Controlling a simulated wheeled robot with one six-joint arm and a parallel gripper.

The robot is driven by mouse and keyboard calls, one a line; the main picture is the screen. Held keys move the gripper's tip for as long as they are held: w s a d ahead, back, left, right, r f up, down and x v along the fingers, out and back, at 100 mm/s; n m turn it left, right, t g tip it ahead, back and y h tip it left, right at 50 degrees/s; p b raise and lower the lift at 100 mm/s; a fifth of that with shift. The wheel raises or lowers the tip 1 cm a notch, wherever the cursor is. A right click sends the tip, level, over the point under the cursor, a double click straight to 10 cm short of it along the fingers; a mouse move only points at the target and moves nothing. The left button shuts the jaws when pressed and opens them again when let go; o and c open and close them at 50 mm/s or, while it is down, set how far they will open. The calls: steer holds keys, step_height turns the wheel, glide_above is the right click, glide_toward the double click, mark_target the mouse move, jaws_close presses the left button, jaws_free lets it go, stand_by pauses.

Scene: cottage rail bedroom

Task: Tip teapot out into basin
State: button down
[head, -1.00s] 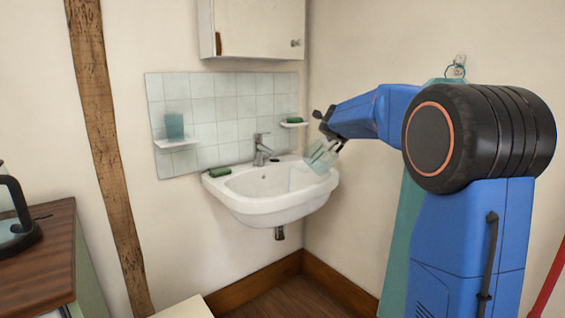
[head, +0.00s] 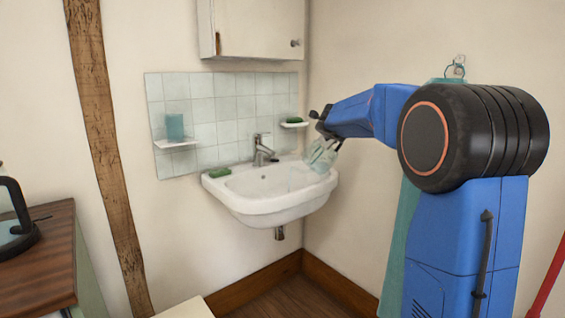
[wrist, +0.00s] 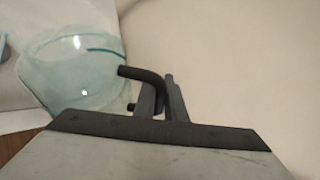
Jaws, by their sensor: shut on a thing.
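The teapot (head: 321,156) is clear, bluish glass. In the head view it hangs tilted at the end of my arm, over the right rim of the white basin (head: 262,208). In the wrist view the teapot (wrist: 75,72) fills the upper left, with some bluish liquid showing through the glass. My gripper (wrist: 163,98) is shut on its dark handle (wrist: 140,73). A faint pale streak shows over the basin's bowl; I cannot tell for sure whether it is pouring liquid. The far side of the teapot is hidden.
A chrome tap (head: 262,150) stands at the basin's back. A green soap (head: 220,173) lies on its left rim. Small shelves hold a teal cup (head: 175,127) and another green soap (head: 293,120). A cabinet (head: 255,28) hangs above. A wooden-topped counter (head: 45,262) stands at left.

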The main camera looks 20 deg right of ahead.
steer(key=shift+w+a+r+n+h, duration=0.15)
steer(key=shift+a+r+n+h, duration=0.1)
steer(key=shift+a+n+h, duration=0.1)
stand_by(0.7)
